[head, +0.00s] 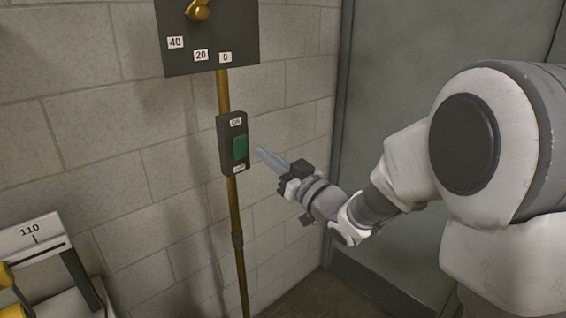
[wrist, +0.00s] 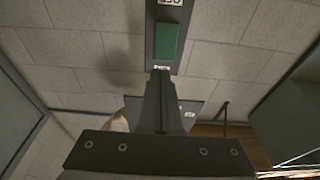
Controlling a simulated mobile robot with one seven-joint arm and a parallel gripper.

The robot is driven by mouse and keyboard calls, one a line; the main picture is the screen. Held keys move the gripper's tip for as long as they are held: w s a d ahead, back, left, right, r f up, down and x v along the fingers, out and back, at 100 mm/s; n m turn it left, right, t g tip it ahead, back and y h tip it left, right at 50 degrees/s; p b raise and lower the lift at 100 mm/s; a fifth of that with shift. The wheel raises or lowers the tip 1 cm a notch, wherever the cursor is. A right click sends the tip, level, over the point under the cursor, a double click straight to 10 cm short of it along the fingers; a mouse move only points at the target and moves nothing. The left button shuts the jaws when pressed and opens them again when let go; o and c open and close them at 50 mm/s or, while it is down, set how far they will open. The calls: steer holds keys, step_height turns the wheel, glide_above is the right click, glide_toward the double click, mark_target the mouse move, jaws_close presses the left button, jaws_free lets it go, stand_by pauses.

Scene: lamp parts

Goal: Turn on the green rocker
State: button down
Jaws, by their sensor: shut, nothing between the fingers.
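The green rocker (head: 240,147) sits in a dark switch box (head: 225,149) with a white label above it and one below it. The box is fixed on a brass-coloured pole in front of the block wall. My gripper (head: 260,151) is shut and empty, just to the right of the box in the head view, with its fingers pointing at the rocker. A small gap shows between fingertips and box. In the wrist view the rocker (wrist: 166,44) is above the closed fingertips (wrist: 160,72), which line up with the box's lower label.
A dark panel (head: 208,40) with a brass knob and number labels is above the switch box. The pole (head: 236,215) runs down to the floor. A device marked 110 (head: 30,232) stands at the lower left. A grey door (head: 400,80) is behind my arm.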

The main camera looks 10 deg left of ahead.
mark_target(245, 138)
steer(key=shift+p+x, duration=0.6)
steer(key=shift+x, duration=1.9)
steer(key=shift+r+p, duration=0.35)
steer(key=shift+p, duration=0.2)
steer(key=shift+a+r+g+h+p, duration=0.15)
steer(key=shift+r+g+h+p, duration=0.4)
steer(key=shift+p, duration=0.55)
steer(key=shift+w+h+p, duration=0.1)
steer(key=shift+h+p, duration=0.15)
steer(key=shift+p, duration=0.15)
steer(key=shift+w+a+f+g+h+b, duration=0.15)
steer(key=shift+a+f+g+h+b, duration=0.1)
steer(key=shift+g+h+b, duration=0.1)
steer(key=shift+d, duration=0.1)
